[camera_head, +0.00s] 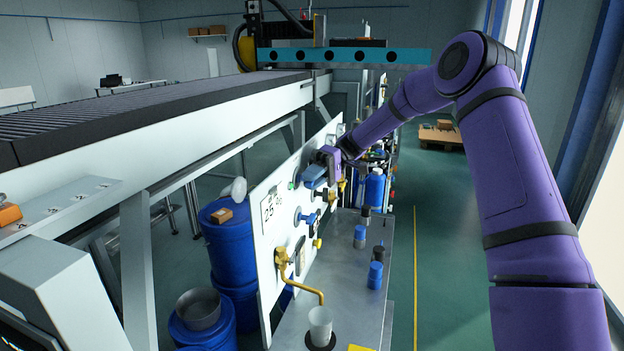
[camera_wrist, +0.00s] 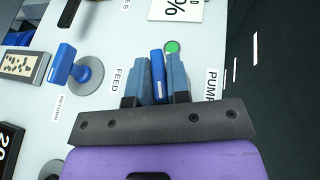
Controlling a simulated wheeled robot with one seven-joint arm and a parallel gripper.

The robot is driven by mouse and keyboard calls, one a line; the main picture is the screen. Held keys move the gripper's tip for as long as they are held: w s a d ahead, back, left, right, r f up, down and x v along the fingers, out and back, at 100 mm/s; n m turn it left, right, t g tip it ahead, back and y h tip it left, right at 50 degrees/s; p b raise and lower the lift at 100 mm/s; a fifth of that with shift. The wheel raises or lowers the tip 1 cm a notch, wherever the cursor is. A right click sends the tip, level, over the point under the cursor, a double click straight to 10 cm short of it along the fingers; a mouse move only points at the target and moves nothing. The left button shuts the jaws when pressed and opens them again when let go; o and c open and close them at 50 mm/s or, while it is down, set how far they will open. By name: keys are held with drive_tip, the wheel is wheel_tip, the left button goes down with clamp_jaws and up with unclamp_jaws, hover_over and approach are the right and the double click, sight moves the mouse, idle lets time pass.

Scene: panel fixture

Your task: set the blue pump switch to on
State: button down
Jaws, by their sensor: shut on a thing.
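The blue pump switch (camera_wrist: 158,76) shows in the wrist view as a narrow blue bar between the PUMP label (camera_wrist: 212,85) and the FEED label (camera_wrist: 118,80). My gripper (camera_wrist: 159,78) has its two blue-grey fingers on either side of this bar and is shut on it. The bar runs about parallel to the fingers. A round green disc (camera_wrist: 172,46) sits just beyond the fingertips. In the head view my gripper (camera_head: 314,177) is at the white panel (camera_head: 268,255), and it hides the switch there.
Another blue handle (camera_wrist: 62,64) on a grey round base stands left of my gripper in the wrist view, near the RETURN label. Below the panel is a metal shelf (camera_head: 345,290) with blue knobs. A yellow pipe (camera_head: 305,290) and blue drums (camera_head: 232,250) are close by.

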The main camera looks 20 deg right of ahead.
drive_tip(key=shift+f+m+g+y, duration=0.1)
drive_tip(key=shift+m+g+y, duration=0.5)
drive_tip(key=shift+y, duration=0.5)
drive_tip(key=shift+g, duration=0.3)
drive_tip(key=c, duration=1.2)
unclamp_jaws()
drive_tip(key=shift+o, duration=0.2)
